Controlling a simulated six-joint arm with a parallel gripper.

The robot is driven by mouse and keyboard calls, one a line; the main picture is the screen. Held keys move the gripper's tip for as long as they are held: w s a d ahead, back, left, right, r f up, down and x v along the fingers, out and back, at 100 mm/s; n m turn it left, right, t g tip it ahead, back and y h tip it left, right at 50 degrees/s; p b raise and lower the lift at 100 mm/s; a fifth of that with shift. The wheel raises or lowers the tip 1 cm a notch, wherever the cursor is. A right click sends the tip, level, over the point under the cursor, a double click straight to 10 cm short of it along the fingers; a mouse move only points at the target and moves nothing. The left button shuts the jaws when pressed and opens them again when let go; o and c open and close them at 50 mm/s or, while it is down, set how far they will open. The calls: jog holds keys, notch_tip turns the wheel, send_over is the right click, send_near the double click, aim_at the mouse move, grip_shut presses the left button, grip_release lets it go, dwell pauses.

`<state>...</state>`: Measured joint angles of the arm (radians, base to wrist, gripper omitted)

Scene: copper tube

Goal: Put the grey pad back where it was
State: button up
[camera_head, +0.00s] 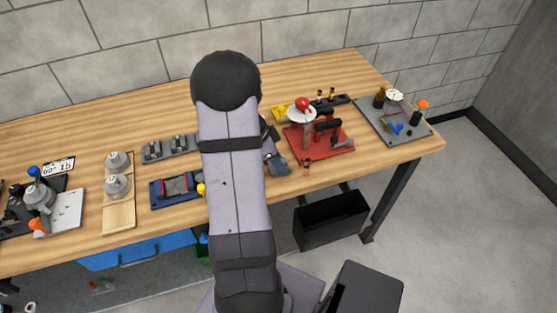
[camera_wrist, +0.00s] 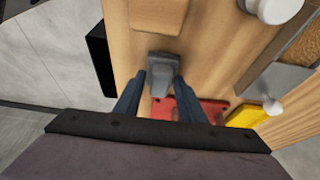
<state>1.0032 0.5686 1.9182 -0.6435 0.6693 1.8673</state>
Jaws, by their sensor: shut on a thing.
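The grey pad (camera_wrist: 163,70) is a small dark-grey block between the two dark blue fingers of my gripper (camera_wrist: 161,84) in the wrist view. My gripper is shut on it. In the head view, a grey-blue piece at my gripper (camera_head: 275,152) shows just left of the red plate (camera_head: 335,148), over the table's front part. My own arm hides most of the gripper there. The red plate also shows below the pad in the wrist view (camera_wrist: 208,105). I cannot tell whether the pad touches the table.
The red plate carries a fixture with a red knob (camera_head: 302,103). A grey plate (camera_head: 395,120) with small parts is at the right. A blue tray (camera_head: 177,189) and a wooden board (camera_head: 118,218) lie left of my arm. A black bin (camera_head: 331,219) is below the table's front edge.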

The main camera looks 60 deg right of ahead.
jog(key=shift+f, duration=0.2)
jog(key=shift+f+b, duration=0.2)
jog(key=shift+b, duration=0.1)
jog(key=o, duration=1)
jog(key=shift+c, duration=0.2)
jog(key=shift+r, duration=0.15)
jog(key=shift+r+p, duration=0.2)
jog(key=shift+p, duration=0.2)
jog(key=shift+w+r+b, duration=0.15)
jog(key=shift+r+b, duration=0.1)
jog(key=shift+b, duration=0.05)
jog(key=b+v, duration=0.2)
jog(key=v, duration=0.9)
jog(key=shift+a, duration=0.15)
